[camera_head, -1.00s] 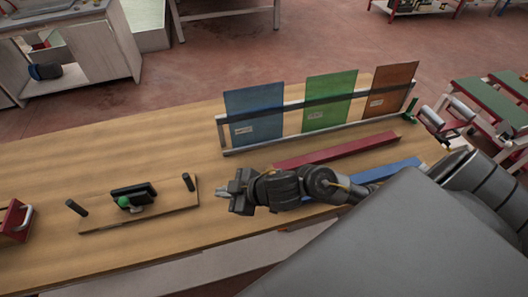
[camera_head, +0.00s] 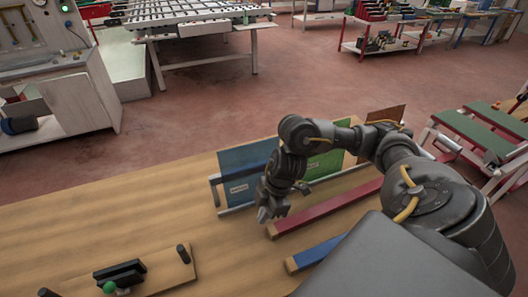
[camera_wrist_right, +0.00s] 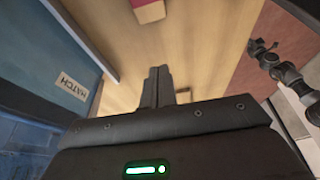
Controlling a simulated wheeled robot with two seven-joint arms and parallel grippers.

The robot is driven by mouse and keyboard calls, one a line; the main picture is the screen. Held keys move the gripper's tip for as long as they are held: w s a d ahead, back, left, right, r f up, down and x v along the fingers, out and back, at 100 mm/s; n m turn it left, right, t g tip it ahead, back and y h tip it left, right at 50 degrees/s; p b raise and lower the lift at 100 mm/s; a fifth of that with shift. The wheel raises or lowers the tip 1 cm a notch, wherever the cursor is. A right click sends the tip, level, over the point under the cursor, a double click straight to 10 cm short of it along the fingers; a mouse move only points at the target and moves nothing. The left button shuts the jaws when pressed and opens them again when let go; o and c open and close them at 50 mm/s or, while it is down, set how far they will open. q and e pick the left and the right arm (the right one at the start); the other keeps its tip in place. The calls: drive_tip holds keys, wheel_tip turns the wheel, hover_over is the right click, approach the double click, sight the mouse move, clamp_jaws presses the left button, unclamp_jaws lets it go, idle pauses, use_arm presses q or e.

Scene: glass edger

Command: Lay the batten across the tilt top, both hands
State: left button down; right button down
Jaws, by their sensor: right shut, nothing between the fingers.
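A long red bar (camera_head: 325,208) and a blue bar (camera_head: 316,254) lie on the wooden bench; which one is the batten is not clear. The red bar's end also shows in the right wrist view (camera_wrist_right: 150,11). No tilt top can be singled out with certainty. My right gripper (camera_head: 265,214) is shut and empty, pointing down over the bench just left of the red bar's near end. Its closed fingers (camera_wrist_right: 161,80) show in the right wrist view. There, a dark arm, seemingly my left, ends in a small gripper (camera_wrist_right: 257,46); its jaws are too small to read.
A rack with blue (camera_head: 240,187), green and brown panels stands behind the bars, partly hidden by my right arm. Green-topped stands (camera_head: 470,130) are at right.

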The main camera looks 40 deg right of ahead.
drive_tip(key=x, duration=0.8)
drive_tip(key=shift+a+f, duration=0.2)
drive_tip(key=shift+f, duration=0.1)
drive_tip(key=d, duration=0.2)
drive_tip(key=shift+s+d+r, duration=0.2)
drive_tip(key=shift+s+d, duration=0.15)
drive_tip(key=shift+s+d+p, duration=0.3)
drive_tip(key=shift+d+p, duration=0.05)
drive_tip(key=shift+d, duration=0.3)
use_arm(q)
drive_tip(key=shift+w+r, duration=0.3)
drive_tip(key=shift+w, duration=0.15)
use_arm(e)
drive_tip(key=shift+w, duration=0.1)
